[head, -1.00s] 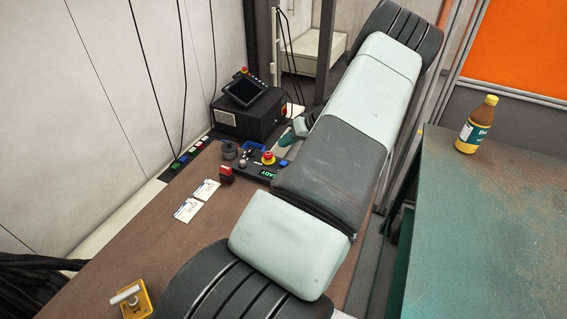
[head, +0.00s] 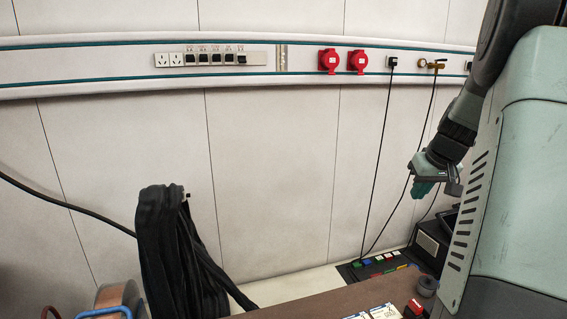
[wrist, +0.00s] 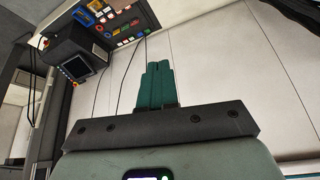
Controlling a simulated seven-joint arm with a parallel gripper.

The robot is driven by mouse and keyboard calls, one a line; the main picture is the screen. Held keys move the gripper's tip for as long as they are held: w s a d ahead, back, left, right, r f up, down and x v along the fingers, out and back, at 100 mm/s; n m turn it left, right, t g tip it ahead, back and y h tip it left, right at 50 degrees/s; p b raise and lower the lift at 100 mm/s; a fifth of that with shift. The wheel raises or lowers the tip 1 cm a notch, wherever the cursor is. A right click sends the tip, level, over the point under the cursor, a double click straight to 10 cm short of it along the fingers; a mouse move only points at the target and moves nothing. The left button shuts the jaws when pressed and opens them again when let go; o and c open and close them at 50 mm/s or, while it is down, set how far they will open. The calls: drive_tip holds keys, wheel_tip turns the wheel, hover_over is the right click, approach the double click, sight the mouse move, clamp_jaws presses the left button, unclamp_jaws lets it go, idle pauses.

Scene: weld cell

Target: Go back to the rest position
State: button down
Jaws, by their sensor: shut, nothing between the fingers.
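My gripper (head: 424,188) hangs at the right of the head view, in front of the pale wall panels. Its green fingers also show in the wrist view (wrist: 157,84), pressed together with nothing between them. It is clear of the brown table (head: 300,304) and touches nothing that I can see. A large part of my arm fills the right edge of the head view.
A wall rail holds white sockets (head: 170,60), switches and red sockets (head: 328,61). Black cables (head: 374,165) hang from it. A dark hose bundle (head: 170,245) stands at lower left. A black box with a screen (wrist: 75,66) and a button panel (wrist: 112,22) show in the wrist view.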

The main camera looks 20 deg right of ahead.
drive_tip(key=w+a+r+n+t+h, duration=0.15)
drive_tip(key=a+r+t, duration=0.25)
drive_tip(key=a+r, duration=1.9)
drive_tip(key=s+a+r+n+t+y, duration=0.1)
drive_tip(key=s+a+r+t+y, duration=0.1)
drive_tip(key=s+a, duration=1.05)
drive_tip(key=s+a+f+g, duration=0.1)
drive_tip(key=s+f+g, duration=0.1)
drive_tip(key=s+f, duration=0.3)
drive_tip(key=s+a+f+g, duration=0.2)
drive_tip(key=s+f, duration=0.3)
drive_tip(key=f, duration=0.6)
drive_tip(key=shift+s+a+f+n+g+y, duration=0.25)
drive_tip(key=shift+f+n+g+y, duration=0.2)
drive_tip(key=shift+g, duration=0.35)
drive_tip(key=c, duration=1.8)
unclamp_jaws()
drive_tip(key=shift+d+r, duration=0.1)
drive_tip(key=shift+c, duration=0.2)
